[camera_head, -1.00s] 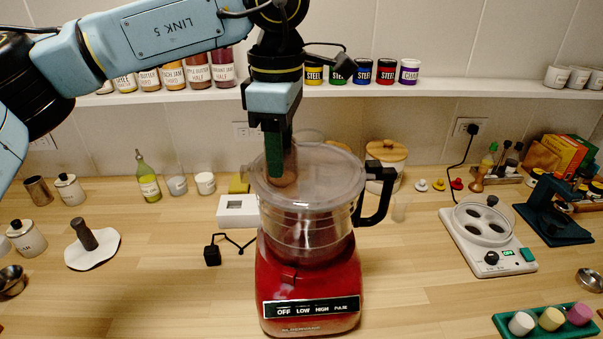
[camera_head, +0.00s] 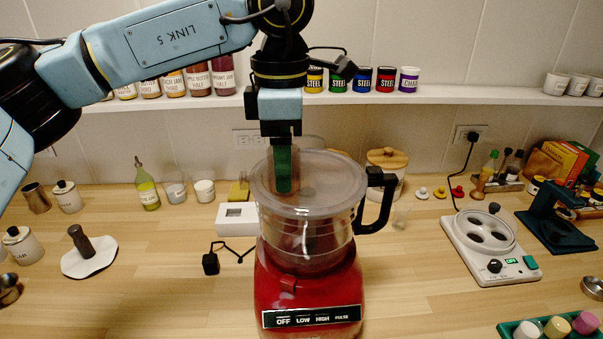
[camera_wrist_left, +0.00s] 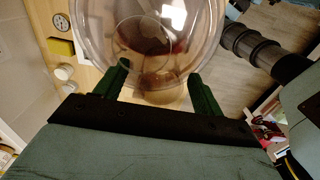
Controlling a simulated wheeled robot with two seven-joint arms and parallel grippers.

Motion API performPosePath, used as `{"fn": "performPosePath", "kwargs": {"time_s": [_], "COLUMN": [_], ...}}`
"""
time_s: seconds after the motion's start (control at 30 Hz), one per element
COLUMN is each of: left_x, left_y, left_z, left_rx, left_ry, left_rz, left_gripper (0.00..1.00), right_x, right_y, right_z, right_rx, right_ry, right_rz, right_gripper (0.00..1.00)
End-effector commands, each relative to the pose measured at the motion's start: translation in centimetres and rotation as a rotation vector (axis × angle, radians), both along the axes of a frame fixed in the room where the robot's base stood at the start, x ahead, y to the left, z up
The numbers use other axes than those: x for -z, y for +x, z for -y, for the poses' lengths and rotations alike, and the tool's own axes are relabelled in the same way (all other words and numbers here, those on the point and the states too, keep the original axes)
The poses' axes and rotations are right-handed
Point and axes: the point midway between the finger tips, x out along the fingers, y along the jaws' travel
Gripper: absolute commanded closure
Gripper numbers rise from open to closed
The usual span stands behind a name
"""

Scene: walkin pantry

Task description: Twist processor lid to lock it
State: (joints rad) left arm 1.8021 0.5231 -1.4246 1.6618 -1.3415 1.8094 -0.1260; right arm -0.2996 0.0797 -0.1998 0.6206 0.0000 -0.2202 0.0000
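The red food processor (camera_head: 308,290) stands upright on the counter. Its clear bowl (camera_head: 300,240) has a black handle (camera_head: 376,205) on the right. The round translucent lid (camera_head: 335,185) sits on the bowl; its rim fills the top of the left wrist view (camera_wrist_left: 90,40). My left gripper (camera_head: 283,188) points down at the lid's back left. In the left wrist view, its two green fingers (camera_wrist_left: 160,72) are spread, with a clear, rounded part of the lid between them. Whether they touch it cannot be told. My right gripper is not in view.
A white box (camera_head: 236,222) and a black plug with cord (camera_head: 211,263) lie left of the processor. A lidded jar (camera_head: 387,160) stands close behind the handle. A white appliance (camera_head: 490,245) stands at right. A shelf of jars (camera_head: 440,95) runs behind.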

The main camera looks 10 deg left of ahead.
Motion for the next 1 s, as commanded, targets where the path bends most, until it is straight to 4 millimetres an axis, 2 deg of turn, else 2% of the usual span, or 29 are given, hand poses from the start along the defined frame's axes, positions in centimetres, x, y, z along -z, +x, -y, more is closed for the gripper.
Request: {"fn": "performPosePath", "kwargs": {"time_s": [0.27, 1.0], "left_x": [-0.4, -6.2], "left_y": [0.0, 0.0], "left_z": [0.0, 0.0], "left_rx": [0.000, 0.000], "left_ry": [-0.001, -0.001], "left_rz": [0.000, 0.000], "left_gripper": [0.31, 0.31], "right_x": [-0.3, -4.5], "right_y": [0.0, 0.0], "right_z": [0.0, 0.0], "right_rx": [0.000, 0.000], "right_ry": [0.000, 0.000], "right_rz": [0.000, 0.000], "right_gripper": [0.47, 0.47]}}
